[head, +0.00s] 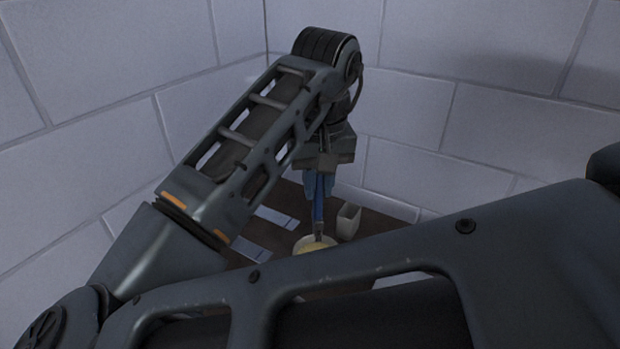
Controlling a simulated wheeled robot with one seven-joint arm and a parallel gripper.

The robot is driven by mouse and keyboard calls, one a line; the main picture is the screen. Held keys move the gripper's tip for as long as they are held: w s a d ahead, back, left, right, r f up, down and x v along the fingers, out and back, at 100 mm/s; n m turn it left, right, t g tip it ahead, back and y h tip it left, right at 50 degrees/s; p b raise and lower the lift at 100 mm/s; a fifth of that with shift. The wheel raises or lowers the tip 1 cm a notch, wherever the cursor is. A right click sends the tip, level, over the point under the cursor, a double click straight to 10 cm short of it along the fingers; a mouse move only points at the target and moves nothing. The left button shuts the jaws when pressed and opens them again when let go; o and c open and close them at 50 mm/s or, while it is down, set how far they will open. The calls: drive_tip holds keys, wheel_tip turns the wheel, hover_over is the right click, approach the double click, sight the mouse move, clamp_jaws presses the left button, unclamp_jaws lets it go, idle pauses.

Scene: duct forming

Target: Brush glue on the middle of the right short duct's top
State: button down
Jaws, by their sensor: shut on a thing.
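My gripper (318,188) is at the centre of the head view, pointing down and shut on a brush (318,208) with a blue handle. The brush hangs upright, its dark tip at a round pale bowl (301,246) with yellowish contents, probably the glue. I cannot tell whether the tip touches the contents. Two flat pale pieces, one farther back (277,217) and one nearer (250,249), lie on the dark table left of the bowl. They may be ducts. I cannot tell which thing is the right short duct.
A white open-topped box (348,221) stands right of the brush on the dark brown table (382,226). Another pale thing (402,280) shows partly behind my arm. Pale block walls (440,130) close in behind and at the sides. My arm hides the table's near part.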

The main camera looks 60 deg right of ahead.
sight(318, 223)
drive_tip(key=shift+f+b, duration=2.5)
drive_tip(key=shift+f, duration=0.9)
drive_tip(key=shift+r, duration=0.1)
wheel_tip(318, 223, up, 7)
drive_tip(key=p, duration=0.6)
idle(0.5)
drive_tip(key=shift+s, duration=0.1)
idle(0.6)
